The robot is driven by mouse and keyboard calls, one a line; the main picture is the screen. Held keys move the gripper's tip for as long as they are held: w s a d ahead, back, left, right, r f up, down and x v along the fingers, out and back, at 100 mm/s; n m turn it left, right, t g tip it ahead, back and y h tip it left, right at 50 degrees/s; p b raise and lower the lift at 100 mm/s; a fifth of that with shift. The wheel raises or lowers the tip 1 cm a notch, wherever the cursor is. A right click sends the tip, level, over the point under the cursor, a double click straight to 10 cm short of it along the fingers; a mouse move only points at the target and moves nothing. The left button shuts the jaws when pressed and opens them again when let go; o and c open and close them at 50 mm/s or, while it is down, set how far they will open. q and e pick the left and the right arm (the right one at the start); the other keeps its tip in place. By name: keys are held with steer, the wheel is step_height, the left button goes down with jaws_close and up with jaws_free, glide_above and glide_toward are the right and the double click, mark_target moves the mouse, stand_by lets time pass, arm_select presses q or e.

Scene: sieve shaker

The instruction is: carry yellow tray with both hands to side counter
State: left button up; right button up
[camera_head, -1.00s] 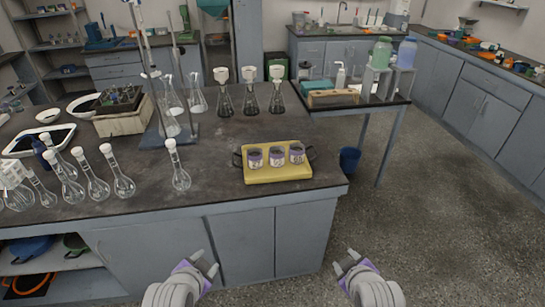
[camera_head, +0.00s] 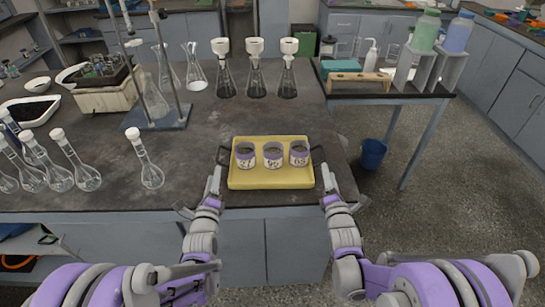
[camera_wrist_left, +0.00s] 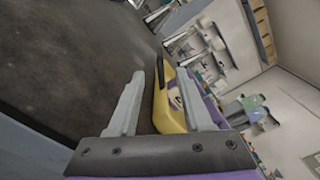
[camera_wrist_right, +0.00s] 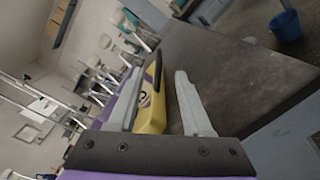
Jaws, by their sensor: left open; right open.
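The yellow tray (camera_head: 270,183) sits near the front edge of the dark workbench (camera_head: 200,140). It holds three small purple-and-white labelled cups (camera_head: 273,155) in a row and has a dark handle at each end. My left gripper (camera_head: 213,185) is open at the tray's left end. In the left wrist view the tray's yellow end (camera_wrist_left: 166,108) shows between the fingers. My right gripper (camera_head: 332,185) is open at the tray's right end. The right wrist view shows the tray's yellow wall (camera_wrist_right: 152,112) between the fingers. Whether the fingers touch the handles cannot be told.
A smaller counter (camera_head: 350,97) stands right of the workbench, carrying a wooden rack (camera_head: 358,80), bottles (camera_head: 425,30) and a teal box. Flasks with white funnels (camera_head: 256,75) stand behind the tray, and flasks (camera_head: 148,168) to its left. A blue bin (camera_head: 373,153) is on the floor.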

mark_target(219, 146)
arm_select(q)
steer(key=shift+s+a+r, duration=0.1)
steer(key=shift+s, duration=0.05)
arm_select(e)
steer(key=shift+s+a+r, duration=0.1)
steer(key=shift+s, duration=0.05)
arm_select(q)
steer(key=w, duration=1.2)
steer(key=shift+w, duration=0.1)
arm_select(e)
steer(key=w, duration=1.1)
arm_select(q)
jaws_close()
arm_select(e)
jaws_close()
